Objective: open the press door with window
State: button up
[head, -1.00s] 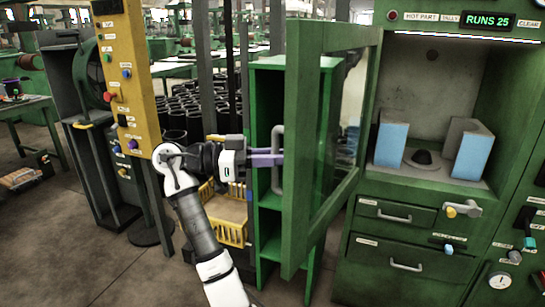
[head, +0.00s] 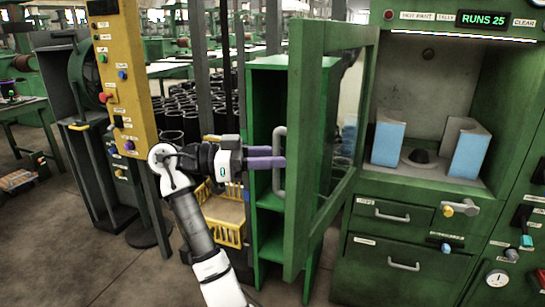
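The press door with window (head: 313,140) is a green frame around a clear pane, swung wide open toward me in the middle of the head view. Its grey bar handle (head: 279,163) is on the door's left face. My gripper (head: 284,157) has purple fingers pointing right, with the tips beside the handle. I see two fingers with a narrow gap between them; the tips look clear of the bar, or only just at it. The press opening (head: 420,100) is exposed, with two blue-faced blocks (head: 388,143) inside.
A green shelf unit (head: 265,110) stands behind my gripper and the door. A yellow control post (head: 123,80) and a yellow crate (head: 222,222) are to the left. Drawers (head: 400,252) sit below the press opening.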

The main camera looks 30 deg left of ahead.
jog(key=b+v, duration=0.2)
jog(key=v, duration=1.1)
jog(key=shift+a, duration=0.15)
jog(key=shift+s+r, duration=0.1)
jog(key=shift+s, duration=0.05)
